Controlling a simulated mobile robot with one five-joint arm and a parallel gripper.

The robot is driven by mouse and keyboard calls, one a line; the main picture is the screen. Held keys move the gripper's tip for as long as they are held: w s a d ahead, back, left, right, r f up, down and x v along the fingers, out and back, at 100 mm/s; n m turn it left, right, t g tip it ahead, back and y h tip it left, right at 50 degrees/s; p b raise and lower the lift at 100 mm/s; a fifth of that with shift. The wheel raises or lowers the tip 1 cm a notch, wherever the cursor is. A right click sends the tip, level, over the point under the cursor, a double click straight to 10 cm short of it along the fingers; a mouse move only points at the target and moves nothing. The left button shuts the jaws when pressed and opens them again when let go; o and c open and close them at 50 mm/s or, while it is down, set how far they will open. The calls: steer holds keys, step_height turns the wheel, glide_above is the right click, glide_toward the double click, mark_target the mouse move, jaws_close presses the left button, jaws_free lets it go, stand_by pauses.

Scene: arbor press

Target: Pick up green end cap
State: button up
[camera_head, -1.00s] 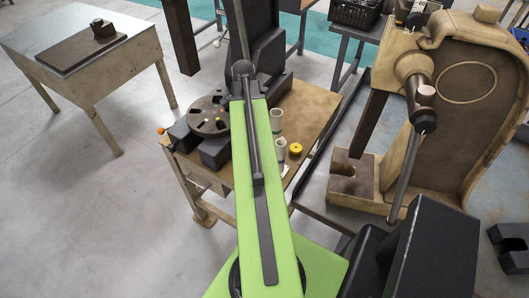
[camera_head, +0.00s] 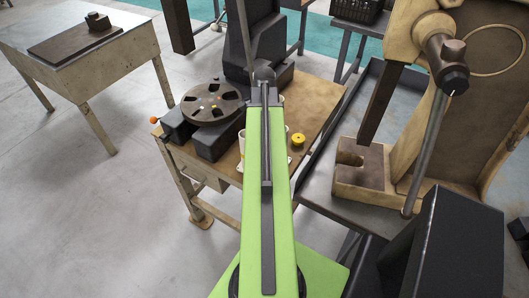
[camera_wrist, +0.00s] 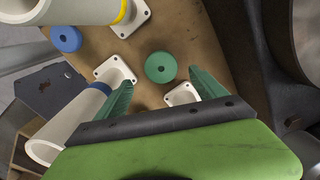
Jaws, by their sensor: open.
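The green end cap (camera_wrist: 160,67) is a round disc with a centre hole, lying on the brown bench top (camera_wrist: 215,50) in the wrist view. My gripper (camera_wrist: 161,76) has its two green fingers apart, one to the lower left of the cap and one to its lower right. The fingertips appear just short of the cap in the picture, and nothing is between them. Their height above the bench is hard to tell. In the head view my arm hides the green cap and the gripper.
Near the cap are a blue end cap (camera_wrist: 66,38), a white tube with a blue band (camera_wrist: 62,132), another with a yellow band (camera_wrist: 85,10), and white square flanges (camera_wrist: 183,94). A yellow cap (camera_head: 298,139), dark slotted disc (camera_head: 212,102) and large press (camera_head: 400,165) stand around.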

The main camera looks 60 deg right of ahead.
step_height(320, 180, down, 7)
steer(key=b, duration=0.5)
steer(key=shift+w+a+r+b, duration=0.1)
steer(key=shift+w+b, duration=0.05)
steer(key=shift+b, duration=0.15)
steer(key=shift+r, duration=0.2)
steer(key=c, duration=1.4)
steer(key=shift+c, duration=0.2)
step_height(320, 180, up, 10)
steer(key=p, duration=1)
